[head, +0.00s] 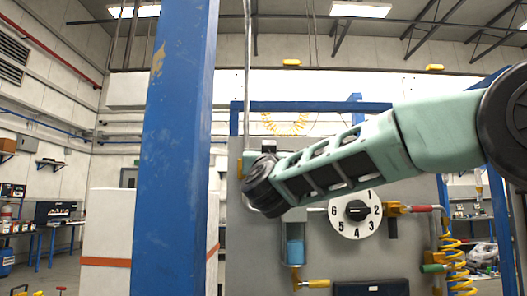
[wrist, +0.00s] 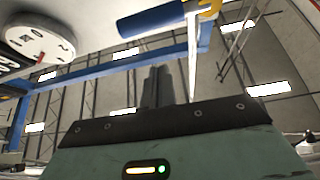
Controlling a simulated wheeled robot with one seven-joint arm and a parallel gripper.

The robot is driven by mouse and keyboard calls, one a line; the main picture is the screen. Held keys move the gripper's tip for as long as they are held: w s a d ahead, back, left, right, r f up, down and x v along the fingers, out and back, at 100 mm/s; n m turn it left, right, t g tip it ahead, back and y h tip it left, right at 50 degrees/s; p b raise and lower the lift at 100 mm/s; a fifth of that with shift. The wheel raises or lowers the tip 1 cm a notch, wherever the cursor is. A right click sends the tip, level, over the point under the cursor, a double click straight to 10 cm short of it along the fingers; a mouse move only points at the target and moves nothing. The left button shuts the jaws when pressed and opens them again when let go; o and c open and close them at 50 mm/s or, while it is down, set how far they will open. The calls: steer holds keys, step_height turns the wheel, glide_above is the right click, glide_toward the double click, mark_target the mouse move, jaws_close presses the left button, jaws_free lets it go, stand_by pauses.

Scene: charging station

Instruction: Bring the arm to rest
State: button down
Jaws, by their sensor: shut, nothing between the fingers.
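My gripper (wrist: 158,70) shows in the wrist view as two dark fingers side by side, shut and empty. They point up toward the ceiling and touch nothing that I can see. In the head view my pale green arm reaches in from the right to a black joint in front of the grey panel (head: 330,262). My gripper is not visible there.
A blue post (head: 172,160) stands close, left of my arm.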

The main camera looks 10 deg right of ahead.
steer(key=b+v, duration=0.1)
steer(key=v, duration=0.5)
steer(key=shift+s+f, duration=0.15)
steer(key=shift+s, duration=0.2)
steer(key=d+f+n+g+y, duration=0.3)
steer(key=f+g+y, duration=0.15)
steer(key=f, duration=1.05)
steer(key=d+f+n+g+y, duration=0.3)
steer(key=d+f+g, duration=0.15)
steer(key=f, duration=1.05)
steer(key=s+d+f+m+g+h, duration=0.1)
steer(key=s+d+f+g, duration=0.25)
steer(key=f, duration=0.25)
steer(key=s+d+f+g, duration=0.2)
steer(key=s+f+g, duration=0.1)
steer(key=s+f, duration=0.25)
steer(key=s+d+f+m+g+h, duration=0.2)
steer(key=s+d+f+g, duration=0.35)
steer(key=s+f, duration=0.55)
steer(key=s+a+r+n+g+p, duration=0.1)
steer(key=s+a+r+n+p, duration=0.2)
steer(key=s+a+r, duration=0.3)
steer(key=s+a+r+n+g+y+p, duration=0.1)
steer(key=s+a+r+n+p, duration=0.3)
steer(key=s+a, duration=0.5)
step_height(320, 180, up, 3)
steer(key=a+p, duration=0.1)
steer(key=a, duration=0.2)
steer(key=shift+f, duration=0.15)
